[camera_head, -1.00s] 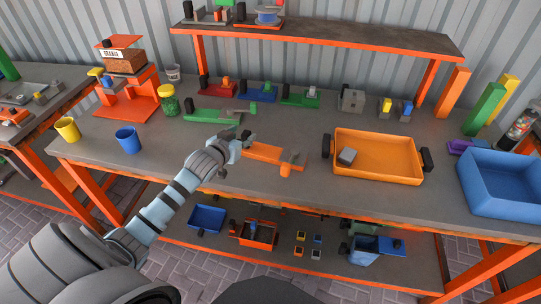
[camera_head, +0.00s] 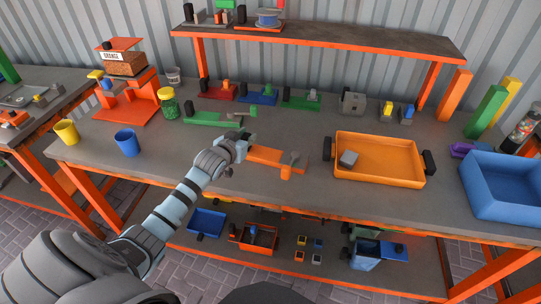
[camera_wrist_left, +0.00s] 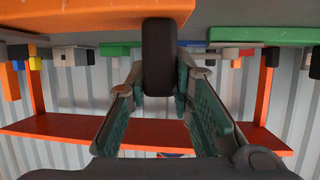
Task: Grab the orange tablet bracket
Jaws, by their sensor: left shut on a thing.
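The orange tablet bracket (camera_head: 268,155) lies flat along the middle of the workbench, with a grey part at its right end. My left gripper (camera_head: 246,145) is at the bracket's left end. In the left wrist view, which looks upside down, the left gripper's fingers (camera_wrist_left: 163,88) are closed on a black upright part (camera_wrist_left: 158,50) that joins the orange bracket (camera_wrist_left: 105,10). Whether the bracket is clear of the table cannot be told. My right gripper is not in view.
A green bracket (camera_head: 205,118) lies just behind. An orange bin (camera_head: 378,180) with a grey block stands to the right, and a blue bin (camera_head: 500,203) stands beyond it. A blue cup (camera_head: 127,143) stands to the left. A raised shelf (camera_head: 330,41) runs along the back.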

